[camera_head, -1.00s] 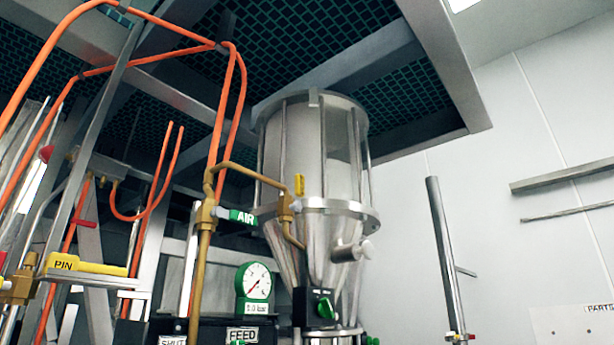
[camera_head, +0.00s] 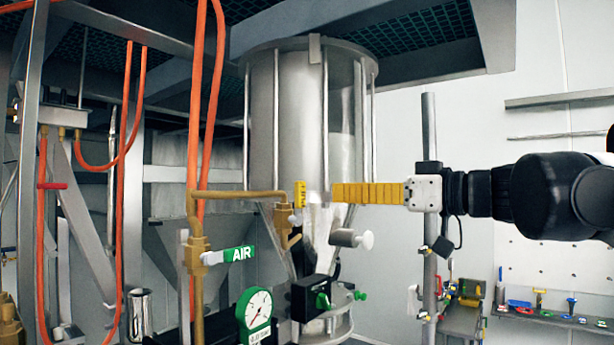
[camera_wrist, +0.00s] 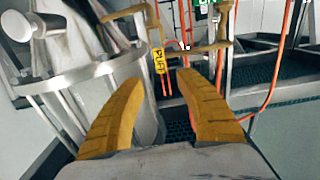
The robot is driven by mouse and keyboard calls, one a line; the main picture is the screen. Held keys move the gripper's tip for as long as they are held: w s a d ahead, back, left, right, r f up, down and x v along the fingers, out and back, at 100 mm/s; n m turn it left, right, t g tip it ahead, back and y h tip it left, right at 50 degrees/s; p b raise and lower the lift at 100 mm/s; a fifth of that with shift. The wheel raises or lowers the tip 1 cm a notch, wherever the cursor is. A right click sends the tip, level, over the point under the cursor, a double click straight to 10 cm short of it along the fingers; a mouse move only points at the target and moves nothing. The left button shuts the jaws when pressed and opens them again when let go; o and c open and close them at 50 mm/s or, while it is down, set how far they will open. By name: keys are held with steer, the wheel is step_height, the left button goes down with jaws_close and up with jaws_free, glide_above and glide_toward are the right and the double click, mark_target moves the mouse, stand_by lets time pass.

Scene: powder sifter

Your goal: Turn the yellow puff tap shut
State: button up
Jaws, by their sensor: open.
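The yellow puff tap (camera_head: 299,194) is a small lettered handle standing upright on a brass pipe, against the left front of the steel hopper (camera_head: 300,125). In the wrist view the puff tap (camera_wrist: 159,61) shows just beyond the gap between my fingertips, with part of its lettering readable. My gripper (camera_head: 332,194) reaches in from the right, level, with its yellow ribbed fingers pointing left at the tap. My gripper (camera_wrist: 163,80) is open and empty. In the head view a short gap shows between fingertips and tap.
A green AIR tap (camera_head: 228,255) sits on the brass pipe lower left, above a green pressure gauge (camera_head: 256,308). A white-ended knob (camera_head: 352,239) juts from the hopper cone below my fingers. A steel post (camera_head: 429,130) stands near my wrist. Orange hoses (camera_head: 205,100) hang at left.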

mark_target(304, 192)
steer(key=p+x, duration=0.2)
steer(key=x, duration=0.9)
steer(key=shift+d, duration=0.1)
steer(key=shift+s, duration=0.1)
jaws_close()
